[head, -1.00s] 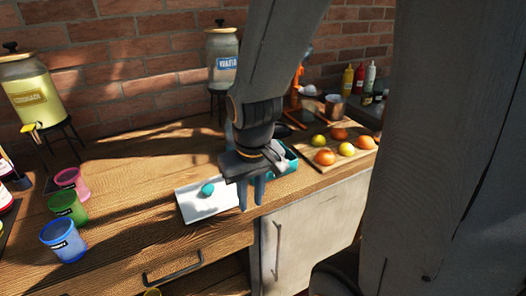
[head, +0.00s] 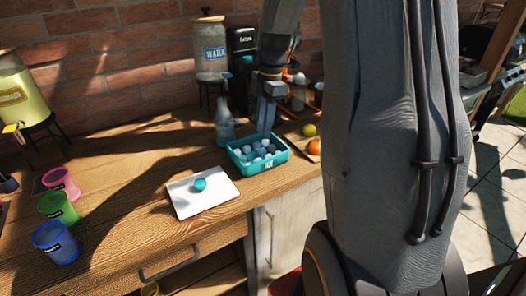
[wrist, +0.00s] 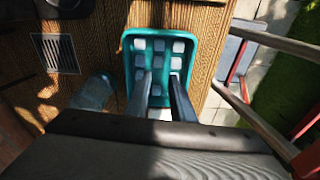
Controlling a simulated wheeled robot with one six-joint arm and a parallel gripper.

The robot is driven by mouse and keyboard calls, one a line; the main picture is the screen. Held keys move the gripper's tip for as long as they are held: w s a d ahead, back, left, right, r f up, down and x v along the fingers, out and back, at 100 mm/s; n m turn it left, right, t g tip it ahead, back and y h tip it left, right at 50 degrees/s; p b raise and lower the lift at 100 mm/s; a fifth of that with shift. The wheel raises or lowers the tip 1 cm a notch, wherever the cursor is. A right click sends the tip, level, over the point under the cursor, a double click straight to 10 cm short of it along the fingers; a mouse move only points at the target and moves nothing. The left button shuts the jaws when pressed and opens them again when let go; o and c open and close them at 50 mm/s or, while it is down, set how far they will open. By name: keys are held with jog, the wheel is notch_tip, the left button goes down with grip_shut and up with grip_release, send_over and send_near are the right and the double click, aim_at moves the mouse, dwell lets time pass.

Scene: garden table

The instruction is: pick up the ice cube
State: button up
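Several white ice cubes (head: 258,160) lie in a teal bin (head: 262,168) marked ICE on the wooden table. In the wrist view the pale ice cubes (wrist: 158,46) sit in rows inside the teal bin (wrist: 128,60). My gripper (head: 266,124) is above the back part of the bin, fingers pointing down. In the wrist view my gripper (wrist: 160,76) shows two separate fingers with a gap between them over the bin, and nothing visible is held. The fingers and wrist hide the near part of the bin there.
A white board (head: 210,200) with a teal ball (head: 200,184) lies left of the bin. A clear bottle (head: 224,122) stands close behind it. Pink (head: 62,182), green (head: 58,207) and blue (head: 56,241) cups stand at left. An orange fruit (head: 314,146) lies to the right.

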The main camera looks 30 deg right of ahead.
aim_at(263, 149)
jog(key=shift+n, duration=0.5)
jog(key=f+b, duration=0.4)
jog(key=f, duration=0.1)
jog(key=f+b, duration=0.2)
jog(key=shift+w+f+b, duration=0.25)
jog(key=shift+f+b, duration=0.05)
jog(key=shift+f, duration=0.05)
jog(key=shift+c, duration=0.2)
grip_shut()
